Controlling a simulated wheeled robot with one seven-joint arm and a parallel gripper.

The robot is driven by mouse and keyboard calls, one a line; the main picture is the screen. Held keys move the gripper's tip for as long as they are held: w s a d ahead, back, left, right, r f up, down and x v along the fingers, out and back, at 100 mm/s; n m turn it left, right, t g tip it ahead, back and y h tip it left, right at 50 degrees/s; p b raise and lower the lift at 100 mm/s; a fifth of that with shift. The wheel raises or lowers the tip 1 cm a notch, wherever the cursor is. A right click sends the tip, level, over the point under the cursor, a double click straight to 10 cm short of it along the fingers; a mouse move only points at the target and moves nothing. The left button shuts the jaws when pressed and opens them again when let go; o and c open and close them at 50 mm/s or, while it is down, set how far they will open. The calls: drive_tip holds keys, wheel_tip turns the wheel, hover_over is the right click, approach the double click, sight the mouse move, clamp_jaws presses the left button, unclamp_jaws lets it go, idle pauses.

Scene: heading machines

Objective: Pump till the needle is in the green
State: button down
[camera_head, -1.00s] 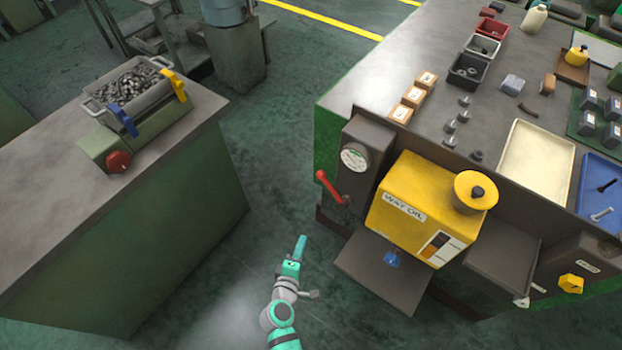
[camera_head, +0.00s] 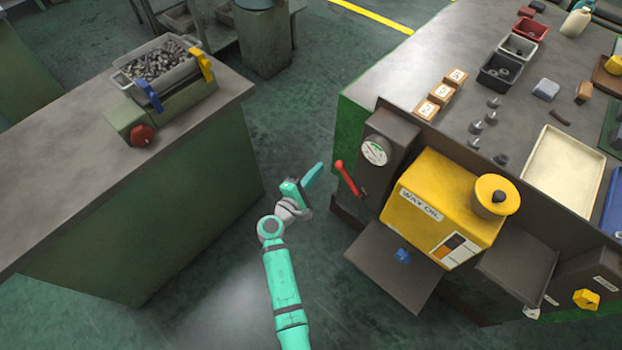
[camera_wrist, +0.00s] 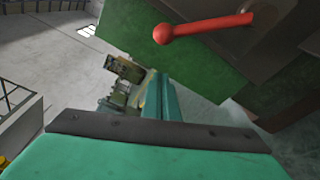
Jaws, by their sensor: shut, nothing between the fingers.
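The gauge (camera_head: 375,151) is a round white dial on a dark box at the machine's left end. A small green mark shows on it, but the needle is too small to read. A red lever (camera_head: 347,178) with a ball end sticks out from the box below the gauge, tilted up to the left. In the wrist view the red lever (camera_wrist: 205,27) crosses the top, ahead of the fingers. My gripper (camera_head: 316,172) is shut and empty, a little left of the lever's ball end and apart from it. In the wrist view the closed fingers (camera_wrist: 160,98) point forward.
A yellow way-oil tank (camera_head: 440,205) stands right of the gauge, above a dark plate (camera_head: 385,275) with a blue knob (camera_head: 402,256). A bench (camera_head: 90,180) at left carries a bin of metal parts (camera_head: 158,66). Open floor lies between bench and machine.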

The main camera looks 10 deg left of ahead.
drive_tip(key=d, duration=0.1)
drive_tip(key=d+r, duration=0.1)
drive_tip(key=d, duration=0.2)
drive_tip(key=shift+w+r, duration=0.15)
drive_tip(key=shift+w, duration=0.15)
drive_tip(key=shift+r, duration=0.1)
idle(0.4)
